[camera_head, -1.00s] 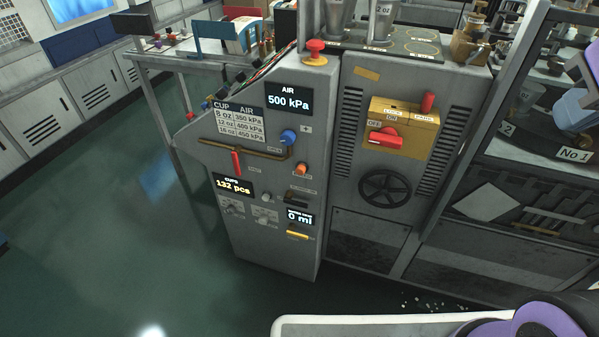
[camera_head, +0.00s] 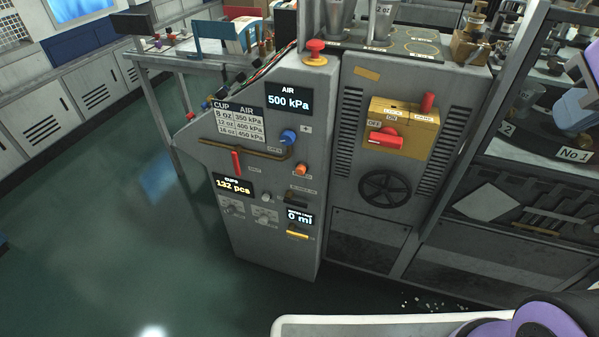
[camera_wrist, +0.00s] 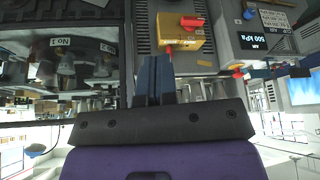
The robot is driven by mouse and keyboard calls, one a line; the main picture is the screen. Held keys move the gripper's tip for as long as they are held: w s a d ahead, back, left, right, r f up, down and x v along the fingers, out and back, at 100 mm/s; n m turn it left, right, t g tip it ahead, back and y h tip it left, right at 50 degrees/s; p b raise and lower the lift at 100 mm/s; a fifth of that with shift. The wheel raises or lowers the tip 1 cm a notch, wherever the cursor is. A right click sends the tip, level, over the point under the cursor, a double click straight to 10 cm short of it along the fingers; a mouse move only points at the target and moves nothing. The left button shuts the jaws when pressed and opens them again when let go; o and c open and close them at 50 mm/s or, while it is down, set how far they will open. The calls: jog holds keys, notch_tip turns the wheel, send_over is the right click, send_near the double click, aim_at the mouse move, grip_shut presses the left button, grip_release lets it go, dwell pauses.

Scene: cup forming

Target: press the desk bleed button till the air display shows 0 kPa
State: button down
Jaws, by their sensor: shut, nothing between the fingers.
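The air display (camera_head: 289,98) on the grey control desk (camera_head: 275,230) reads 500 kPa. It also shows upside down in the wrist view (camera_wrist: 266,37). Below it on the desk front are a blue knob (camera_head: 288,136), an orange button (camera_head: 301,169) and a small pale button (camera_head: 266,198). A red mushroom button (camera_head: 315,52) stands on the desk top. The small labels are too blurred to tell which is the bleed button. My gripper (camera_wrist: 155,62) is shut and empty in the wrist view, apart from the desk.
A yellow box with a red switch (camera_head: 385,136) and a black handwheel (camera_head: 385,187) are on the panel right of the desk. A shelf (camera_head: 565,155) stands at far right. The green floor (camera_head: 120,250) left of the desk is clear.

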jog(key=shift+w, duration=0.1)
jog(key=w+a+f+m+t, duration=0.1)
jog(key=w+a+f, duration=0.15)
jog(key=w, duration=0.75)
jog(key=m+t+y, duration=0.5)
jog(key=m+y, duration=0.3)
jog(key=m, duration=0.1)
send_over(300, 170)
jog(key=s+d, duration=0.2)
jog(key=s, duration=0.3)
notch_tip(300, 170, down, 30)
jog(key=s+a+f+m+t, duration=0.2)
jog(key=s+a+f+m, duration=0.1)
jog(key=f+m, duration=0.2)
jog(key=s+a+f+m+t, duration=0.2)
jog(key=s+a+f+m, duration=0.1)
jog(key=f, duration=0.6)
jog(key=shift+s+m, duration=0.7)
jog(key=shift+m, duration=0.7)
jog(key=w+d, duration=0.2)
jog(key=w, duration=0.6)
jog(key=shift+w+d, duration=0.2)
jog(key=shift+d, duration=0.15)
